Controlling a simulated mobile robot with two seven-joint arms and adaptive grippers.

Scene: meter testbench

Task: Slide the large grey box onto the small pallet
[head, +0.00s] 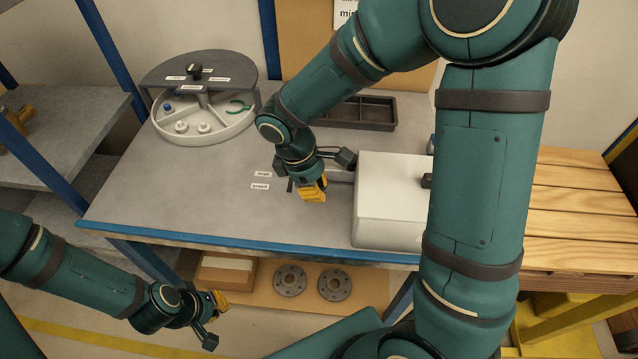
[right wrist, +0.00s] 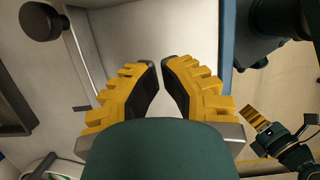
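The large grey box (head: 388,215), pale grey, stands on the bench top near its front right corner, partly hidden behind my right arm. A dark knob (head: 426,181) shows on it. The small wooden pallet (head: 575,205) lies right of the bench; my arm hides the space between them. My right gripper (head: 313,190) is just left of the box, pointing down. In the right wrist view its yellow fingers (right wrist: 162,75) are nearly together, empty, with a narrow gap, before a pale surface that looks like the box. My left gripper (head: 214,318) hangs below the bench front.
A round sorting tray (head: 210,130) stands at the bench's back left and a dark compartment tray (head: 365,112) at the back. Two small labels (head: 262,174) lie left of my right gripper. Flanges (head: 290,280) sit on the lower shelf. The bench's left front is clear.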

